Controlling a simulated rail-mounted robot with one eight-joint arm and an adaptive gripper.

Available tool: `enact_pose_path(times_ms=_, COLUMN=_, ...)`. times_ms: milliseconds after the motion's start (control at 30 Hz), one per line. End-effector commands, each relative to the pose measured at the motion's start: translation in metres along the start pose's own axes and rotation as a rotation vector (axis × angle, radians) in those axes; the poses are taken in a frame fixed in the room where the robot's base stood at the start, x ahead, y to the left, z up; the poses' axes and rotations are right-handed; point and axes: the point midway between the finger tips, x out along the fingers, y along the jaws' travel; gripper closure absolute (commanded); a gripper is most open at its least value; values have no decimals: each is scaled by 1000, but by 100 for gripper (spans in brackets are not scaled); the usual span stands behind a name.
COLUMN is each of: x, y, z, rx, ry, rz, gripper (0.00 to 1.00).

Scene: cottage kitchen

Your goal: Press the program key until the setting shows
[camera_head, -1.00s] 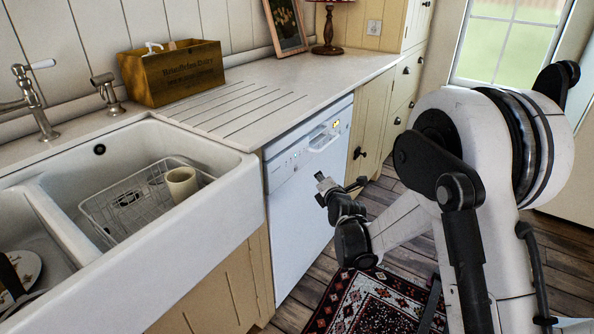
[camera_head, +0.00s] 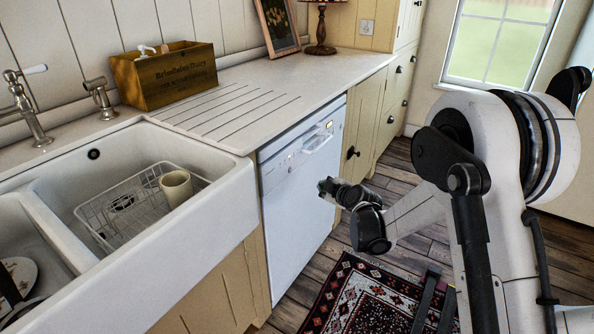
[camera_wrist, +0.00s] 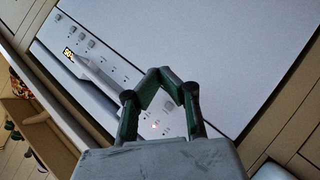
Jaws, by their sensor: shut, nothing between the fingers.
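A white dishwasher (camera_head: 290,215) is built in under the counter, right of the sink. Its control strip runs along the top of the door, with a small lit display (camera_head: 328,124) and a handle (camera_head: 318,143). In the wrist view the lit display (camera_wrist: 69,54) shows orange at the upper left, with several small keys along the panel (camera_wrist: 115,75). The digits and key labels are too small to read. My gripper (camera_head: 326,187) is in front of the door, below the handle. In the wrist view my gripper (camera_wrist: 165,76) is shut and empty, over the panel's edge; contact cannot be told.
A white sink (camera_head: 215,205) holds a wire basket (camera_head: 115,205) and a beige cup (camera_head: 176,187). A wooden box (camera_head: 165,78) and a lamp (camera_head: 321,25) stand on the counter. A patterned rug (camera_head: 370,300) lies on the floor before the dishwasher.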

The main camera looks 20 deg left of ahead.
Motion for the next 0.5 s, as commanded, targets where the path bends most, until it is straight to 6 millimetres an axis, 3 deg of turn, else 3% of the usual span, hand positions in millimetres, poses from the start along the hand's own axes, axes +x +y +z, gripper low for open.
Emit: enact_pose_path(times_ms=500, x=-19, y=8, z=4, rx=1110, ry=42, rz=-279, gripper=100)
